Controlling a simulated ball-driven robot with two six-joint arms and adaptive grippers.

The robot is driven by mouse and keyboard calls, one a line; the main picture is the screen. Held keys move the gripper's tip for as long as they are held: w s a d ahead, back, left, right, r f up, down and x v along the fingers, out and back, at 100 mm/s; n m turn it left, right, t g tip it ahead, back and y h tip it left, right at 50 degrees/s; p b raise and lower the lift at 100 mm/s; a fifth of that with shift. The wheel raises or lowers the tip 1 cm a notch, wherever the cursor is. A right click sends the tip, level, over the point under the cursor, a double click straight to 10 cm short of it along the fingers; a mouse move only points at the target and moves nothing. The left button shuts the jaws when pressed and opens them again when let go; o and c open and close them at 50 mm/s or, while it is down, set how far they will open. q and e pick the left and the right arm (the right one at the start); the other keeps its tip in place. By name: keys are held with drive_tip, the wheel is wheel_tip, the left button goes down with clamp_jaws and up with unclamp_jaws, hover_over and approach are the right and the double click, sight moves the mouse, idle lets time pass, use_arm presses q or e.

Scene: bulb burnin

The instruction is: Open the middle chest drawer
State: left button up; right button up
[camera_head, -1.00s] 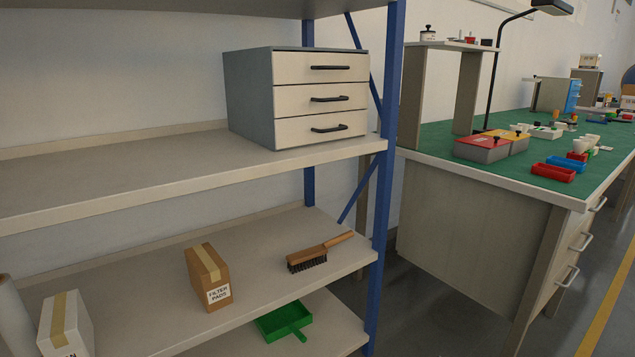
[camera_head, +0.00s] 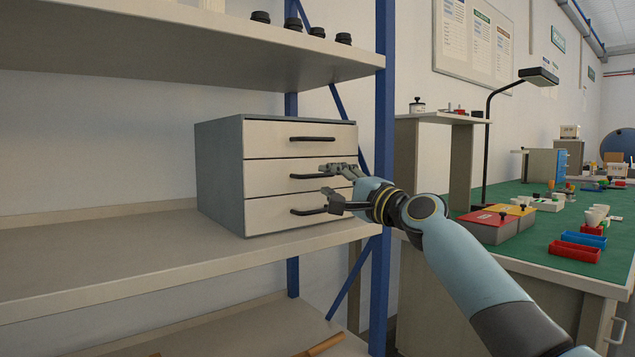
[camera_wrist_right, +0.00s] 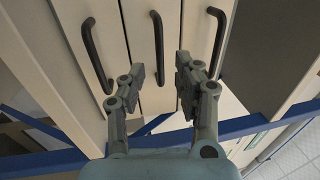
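The chest (camera_head: 217,170) is a grey box with three pale drawers, standing on a shelf. The middle drawer (camera_head: 268,177) is shut, flush with the others. Its black bar handle (camera_head: 305,177) is partly hidden at its right end by my right gripper (camera_head: 329,183). That gripper is open, its fingers in front of the drawer fronts. My left gripper is not in view.
The shelf board (camera_head: 120,255) is bare left of the chest. A blue post (camera_head: 384,110) stands close right of the chest, beside my right arm. Black knobs (camera_head: 292,22) sit on the shelf above. A green-topped workbench (camera_head: 520,190) is at right.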

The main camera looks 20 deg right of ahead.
sight(320, 177)
drive_tip(key=b+x, duration=0.1)
drive_tip(key=x, duration=0.3)
drive_tip(key=shift+w+a, duration=0.15)
drive_tip(key=shift+w, duration=0.2)
drive_tip(key=shift+r, duration=0.1)
drive_tip(key=shift+c, duration=0.3)
clamp_jaws()
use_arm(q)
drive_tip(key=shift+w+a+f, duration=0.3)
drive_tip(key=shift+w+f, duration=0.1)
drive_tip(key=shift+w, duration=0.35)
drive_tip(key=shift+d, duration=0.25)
